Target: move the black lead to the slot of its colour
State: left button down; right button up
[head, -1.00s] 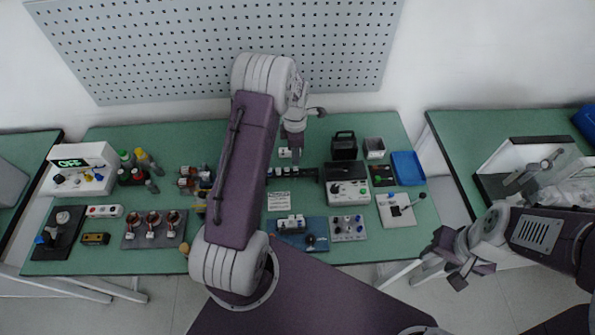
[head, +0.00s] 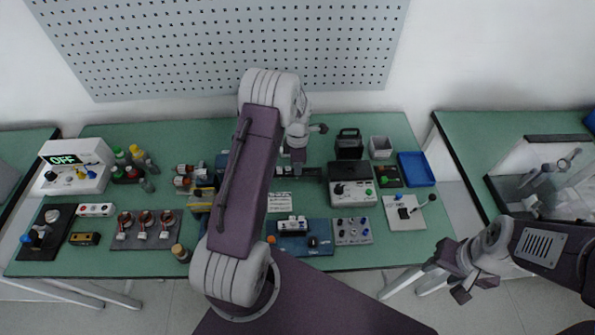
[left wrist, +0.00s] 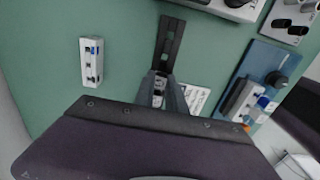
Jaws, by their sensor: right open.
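My left gripper (left wrist: 161,92) points down at the bench beside a black slotted strip (left wrist: 170,45); its fingertips are small and dark, and I cannot tell what is between them. In the head view my left arm hides much of this area. A white block with slots (left wrist: 92,62) lies on the green top. A blue board (head: 292,245) carries a white terminal block and a black knob; it also shows in the left wrist view (left wrist: 285,55). I cannot single out the black lead for sure. My right gripper (head: 472,285) is open and empty, off the bench's front right.
A white meter reading OFF (head: 75,165) stands at the far left. Bottles, a board with several motors (head: 143,230), a blue tray (head: 415,168) and a black box (head: 348,145) stand on the bench. A second table (head: 465,130) is at right. A perforated panel is behind.

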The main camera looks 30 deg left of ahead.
pick_arm(q)
jog(key=shift+r+p, duration=2.4)
jog(key=shift+r, duration=0.55)
jog(key=shift+s+f, duration=0.1)
jog(key=shift+s, duration=0.05)
